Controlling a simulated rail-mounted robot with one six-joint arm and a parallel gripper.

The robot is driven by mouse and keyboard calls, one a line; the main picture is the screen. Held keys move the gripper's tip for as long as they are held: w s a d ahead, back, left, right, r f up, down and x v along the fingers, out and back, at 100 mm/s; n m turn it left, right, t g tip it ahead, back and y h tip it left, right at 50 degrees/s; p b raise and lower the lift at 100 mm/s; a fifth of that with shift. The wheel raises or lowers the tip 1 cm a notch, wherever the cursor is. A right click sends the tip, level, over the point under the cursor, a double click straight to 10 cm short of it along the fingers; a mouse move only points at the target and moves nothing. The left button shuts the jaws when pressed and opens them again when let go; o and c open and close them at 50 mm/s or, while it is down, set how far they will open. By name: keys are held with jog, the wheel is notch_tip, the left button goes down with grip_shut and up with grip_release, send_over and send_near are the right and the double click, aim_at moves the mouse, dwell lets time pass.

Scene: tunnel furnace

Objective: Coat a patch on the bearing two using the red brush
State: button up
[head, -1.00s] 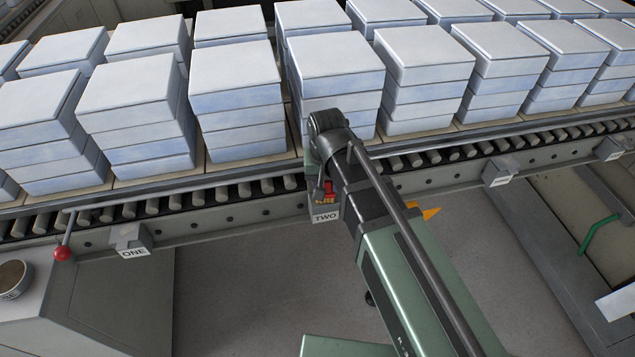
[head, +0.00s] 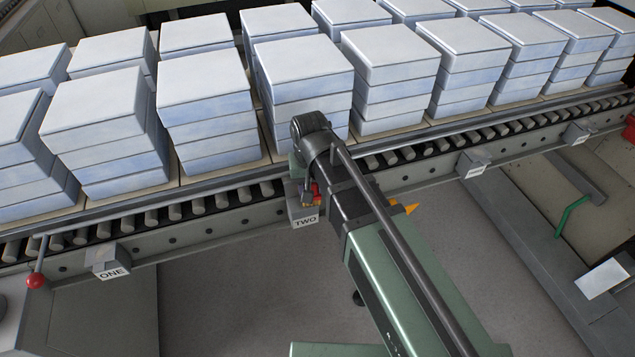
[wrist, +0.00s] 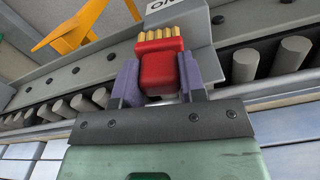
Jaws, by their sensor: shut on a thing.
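My gripper (wrist: 159,62) is shut on the red brush (wrist: 162,78), with one grey-purple finger on each side of its red body. The brush's yellow bristles (wrist: 160,33) point away from my gripper. Bearing two (wrist: 198,25) is a grey block right beside the bristle tips; its label is partly cut off in the wrist view. I cannot tell whether the bristles touch it. In the head view, bearing two (head: 304,217) carries the label TWO on the conveyor's side rail. The red brush (head: 317,190) shows as a small red patch just above it, and my arm hides most of the gripper.
Bearing one (head: 108,268) is to the left and another labelled block (head: 474,168) to the right. A red-knobbed lever (head: 36,280) stands at the lower left.

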jog(key=s+a, duration=0.2)
jog(key=a, duration=0.4)
jog(key=shift+w+d, duration=0.5)
jog(key=shift+d, duration=0.8)
jog(key=shift+w+d, duration=0.55)
jog(key=shift+d, duration=0.75)
jog(key=shift+w+d, duration=0.5)
jog(key=shift+d, duration=0.8)
jog(key=shift+f, duration=0.1)
jog(key=shift+s+a+r, duration=0.1)
jog(key=shift+s+a, duration=0.15)
jog(key=shift+a, duration=0.35)
jog(key=shift+s+a+r, duration=0.1)
jog(key=shift+s+a, duration=0.1)
jog(key=shift+a, duration=0.45)
jog(key=shift+s+a, duration=0.25)
jog(key=shift+a, duration=0.35)
jog(key=a, duration=0.1)
jog(key=s+a, duration=0.1)
jog(key=a, duration=0.2)
jog(key=shift+s+a+f, duration=0.1)
jog(key=shift+s+a, duration=0.05)
jog(key=shift+s, duration=0.2)
notch_tip(320, 180, up, 6)
jog(key=p, duration=0.6)
